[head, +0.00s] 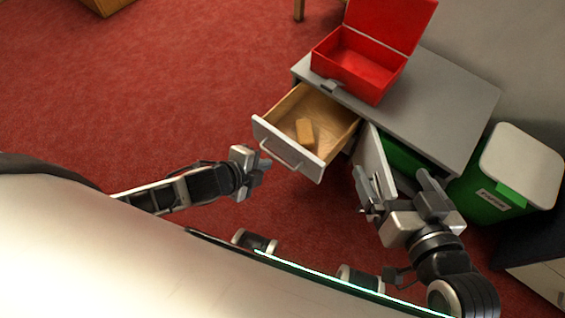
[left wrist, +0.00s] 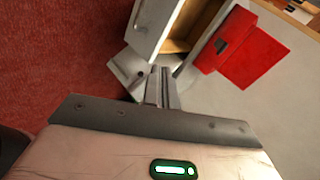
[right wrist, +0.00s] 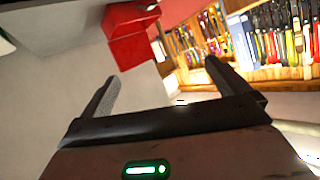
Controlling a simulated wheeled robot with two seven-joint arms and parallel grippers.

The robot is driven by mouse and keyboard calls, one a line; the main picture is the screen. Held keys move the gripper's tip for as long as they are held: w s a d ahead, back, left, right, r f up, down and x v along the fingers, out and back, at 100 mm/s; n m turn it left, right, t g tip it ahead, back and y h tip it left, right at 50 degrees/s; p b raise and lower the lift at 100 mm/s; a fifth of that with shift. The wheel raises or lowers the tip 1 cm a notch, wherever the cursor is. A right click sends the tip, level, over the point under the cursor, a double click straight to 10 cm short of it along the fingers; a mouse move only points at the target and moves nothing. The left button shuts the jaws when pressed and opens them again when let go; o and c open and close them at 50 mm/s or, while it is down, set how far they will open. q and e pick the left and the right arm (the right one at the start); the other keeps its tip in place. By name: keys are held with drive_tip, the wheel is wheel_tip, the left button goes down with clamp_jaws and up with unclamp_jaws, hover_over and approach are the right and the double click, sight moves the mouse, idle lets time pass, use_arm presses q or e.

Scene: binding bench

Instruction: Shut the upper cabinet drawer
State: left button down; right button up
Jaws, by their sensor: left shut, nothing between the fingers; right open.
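The upper drawer (head: 290,151) of the grey cabinet (head: 440,100) is pulled out, with a pale front and a bar handle. A tan block (head: 305,132) lies inside it. The drawer also shows in the left wrist view (left wrist: 158,28). My left gripper (head: 262,168) is shut and empty, just left of the drawer's front and handle; I cannot tell whether it touches. My right gripper (head: 392,182) is open, in front of the cabinet beside a door (head: 373,160) that stands ajar below the drawer. In the right wrist view its fingers (right wrist: 160,88) are apart with nothing between them.
An open red box (head: 358,66) stands on the cabinet top, its lid raised. A green bin (head: 478,200) with a pale lid is right of the cabinet. Something green shows behind the ajar door. Red carpet (head: 150,80) left of the drawer is clear.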

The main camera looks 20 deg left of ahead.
use_arm(q)
wheel_tip(320, 180, down, 4)
drive_tip(key=w+a+m+b, duration=0.1)
drive_tip(key=a+m+b, duration=0.1)
drive_tip(key=a, duration=0.1)
drive_tip(key=b, duration=0.6)
approach(289, 146)
drive_tip(key=shift+y, duration=0.4)
drive_tip(key=x, duration=0.5)
drive_tip(key=shift+w+d+f, duration=0.15)
drive_tip(key=shift+d+f, duration=0.15)
drive_tip(key=shift+d, duration=0.05)
drive_tip(key=shift+w+r, duration=0.1)
use_arm(e)
drive_tip(key=a+y, duration=0.1)
drive_tip(key=m+t+y, duration=0.1)
drive_tip(key=a+m+t+y, duration=0.1)
drive_tip(key=shift+w+a+r, duration=0.25)
drive_tip(key=shift+a+r, duration=0.05)
drive_tip(key=shift+r, duration=0.05)
use_arm(q)
drive_tip(key=shift+w, duration=0.1)
